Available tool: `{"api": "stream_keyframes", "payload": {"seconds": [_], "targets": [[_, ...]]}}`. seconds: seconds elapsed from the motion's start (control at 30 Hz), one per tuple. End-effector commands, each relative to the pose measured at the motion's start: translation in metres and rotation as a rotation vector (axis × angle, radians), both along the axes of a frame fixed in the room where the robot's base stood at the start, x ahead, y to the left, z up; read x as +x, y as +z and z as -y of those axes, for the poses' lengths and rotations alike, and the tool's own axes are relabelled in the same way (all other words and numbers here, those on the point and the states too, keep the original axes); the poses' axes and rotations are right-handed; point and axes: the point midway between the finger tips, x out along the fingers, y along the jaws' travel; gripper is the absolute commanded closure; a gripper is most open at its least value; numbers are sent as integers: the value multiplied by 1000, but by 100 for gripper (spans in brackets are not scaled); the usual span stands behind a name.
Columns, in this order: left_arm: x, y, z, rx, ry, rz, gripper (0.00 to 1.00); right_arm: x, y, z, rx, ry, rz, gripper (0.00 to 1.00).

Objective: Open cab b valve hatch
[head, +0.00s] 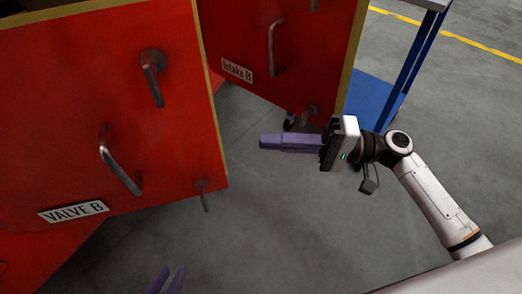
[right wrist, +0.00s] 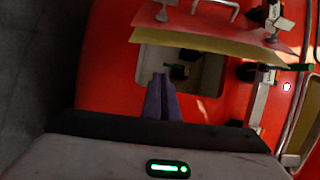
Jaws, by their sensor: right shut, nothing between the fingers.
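The red VALVE B hatch (head: 75,120) fills the left of the head view, with its yellow edge showing on the right. It stands swung out at an angle. It has a bent metal handle (head: 120,160), a turn latch (head: 152,75) near the top and another latch (head: 202,190) at the lower corner. My right gripper (head: 262,142) is shut and empty, to the right of this hatch and apart from it. In the right wrist view its purple fingers (right wrist: 160,95) point toward a recess (right wrist: 205,75) in a red wall. My left gripper (head: 166,280) shows only open fingertips at the bottom.
The red Intake B hatch (head: 275,50) stands behind, also angled out, with a handle. A blue cart (head: 375,100) is beyond it. Grey floor (head: 270,220) is free below my right gripper. An outstanding yellow-edged panel (right wrist: 215,45) overhangs the recess in the wrist view.

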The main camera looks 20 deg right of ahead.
Motion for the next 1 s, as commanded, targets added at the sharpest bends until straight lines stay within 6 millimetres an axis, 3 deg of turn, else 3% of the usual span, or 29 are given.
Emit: {"api": "stream_keyframes", "payload": {"seconds": [0.4, 0.7, 1.0], "targets": [[-1, -1, 0, 2, -2, -2, 76, 26, 3, -84, 1, 1, 3, 100], [-3, -3, 0, 7, -5, -9, 76, -10, -1, -82, -2, -1, -2, 100], [-3, -4, -1, 9, -5, -10, 76, -14, -1, -82, -1, -1, 1, 100]]}}
